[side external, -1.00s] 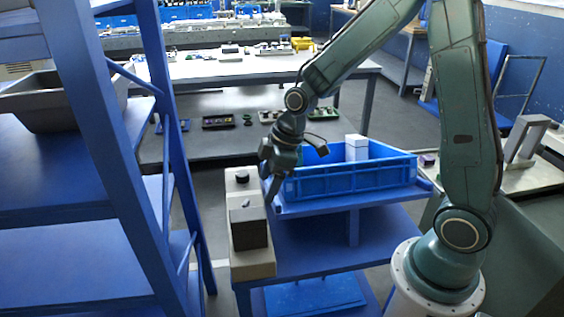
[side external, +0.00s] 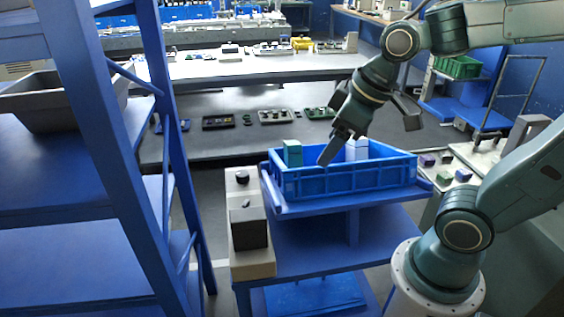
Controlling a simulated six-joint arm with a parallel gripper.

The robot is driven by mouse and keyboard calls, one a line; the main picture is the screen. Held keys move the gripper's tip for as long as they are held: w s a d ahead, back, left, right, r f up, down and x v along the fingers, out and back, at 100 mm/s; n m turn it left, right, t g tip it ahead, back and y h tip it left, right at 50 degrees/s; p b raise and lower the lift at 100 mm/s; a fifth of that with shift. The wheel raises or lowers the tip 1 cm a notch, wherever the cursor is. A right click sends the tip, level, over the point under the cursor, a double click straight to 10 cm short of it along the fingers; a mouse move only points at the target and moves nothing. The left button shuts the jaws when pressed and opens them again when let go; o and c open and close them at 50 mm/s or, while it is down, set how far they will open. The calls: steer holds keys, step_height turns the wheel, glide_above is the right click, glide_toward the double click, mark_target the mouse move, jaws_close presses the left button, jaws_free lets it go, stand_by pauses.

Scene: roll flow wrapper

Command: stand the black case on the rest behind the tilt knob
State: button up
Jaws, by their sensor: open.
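A black box-shaped case (side external: 249,233) with a grey-brown top stands on the near part of a beige panel unit (side external: 253,264). Behind it on the panel are a small dark knob or lever (side external: 246,203) and, farther back, a round black knob (side external: 242,177). I cannot tell which is the tilt knob. The rest under the case is hidden. My gripper (side external: 328,155) is open above the blue crate, to the right of and behind the case, and apart from it. The gap between its fingers is hard to see.
The blue crate (side external: 345,183) on the blue stand holds a teal box (side external: 292,152) and a white box (side external: 357,148). A blue shelf rack (side external: 118,160) with a grey bin (side external: 50,100) rises close on the left. A table with small parts (side external: 450,166) is at the right.

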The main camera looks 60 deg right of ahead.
steer(key=s+r+m, duration=0.1)
steer(key=s+m, duration=0.1)
steer(key=s, duration=0.4)
steer(key=shift+s+d+r+m+t+h, duration=0.3)
steer(key=shift+d+r+m+t, duration=0.05)
steer(key=shift+m+t, duration=0.05)
stand_by(0.9)
